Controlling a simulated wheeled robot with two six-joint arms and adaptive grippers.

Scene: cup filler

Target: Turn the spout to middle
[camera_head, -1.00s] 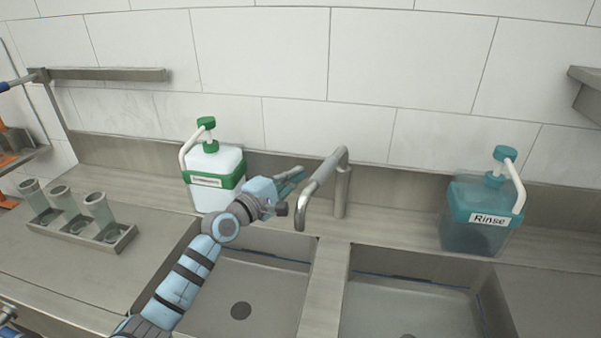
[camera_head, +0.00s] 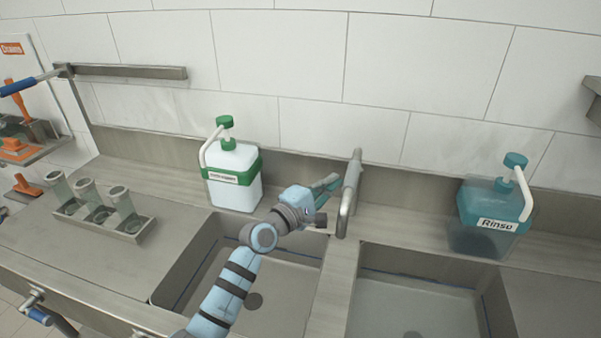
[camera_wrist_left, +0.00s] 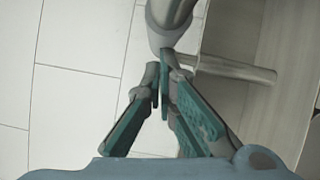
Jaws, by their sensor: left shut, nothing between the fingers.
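The metal spout (camera_head: 349,200) rises behind the two sinks. Its outlet points toward me, over the divider between the sinks. My left gripper (camera_head: 331,183) is shut and empty, just left of the spout. In the left wrist view its teal fingertips (camera_wrist_left: 164,70) are close together beside the grey spout pipe (camera_wrist_left: 170,22), and seem to meet it; I cannot be sure of contact. The upright post of the spout is mostly hidden behind the pipe in the head view. My right gripper is not in view.
A white bottle with green cap (camera_head: 234,190) stands behind the left sink (camera_head: 190,265). A teal Rinse bottle (camera_head: 488,220) stands behind the right sink (camera_head: 420,285). A metal rack (camera_head: 130,236) of several clear cups stands on the left counter.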

